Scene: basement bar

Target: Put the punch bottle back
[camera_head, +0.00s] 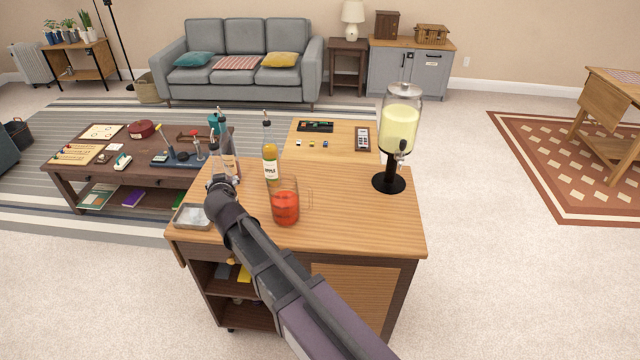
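On the wooden top of the bar cart (355,225) stand several bottles with pourers. One bottle (270,163) holds yellow-orange liquid and has a white label, and stands upright behind the glass. Two more, a clear bottle (229,160) and a darker-topped bottle (214,158), stand close together at the back left corner. I cannot tell which is the punch bottle. A wide glass (285,206) holds red liquid. My gripper (222,182) is at the cart's left side, just in front of the two left bottles. Its fingers are mostly hidden, and I cannot tell whether it touches or grips one.
A metal tray (192,216) lies at the cart's front left corner. A drink dispenser (400,130) with pale yellow liquid stands at the back right. The cart top's front right is bare. A small table (345,150) and a dark coffee table (65,170) stand behind.

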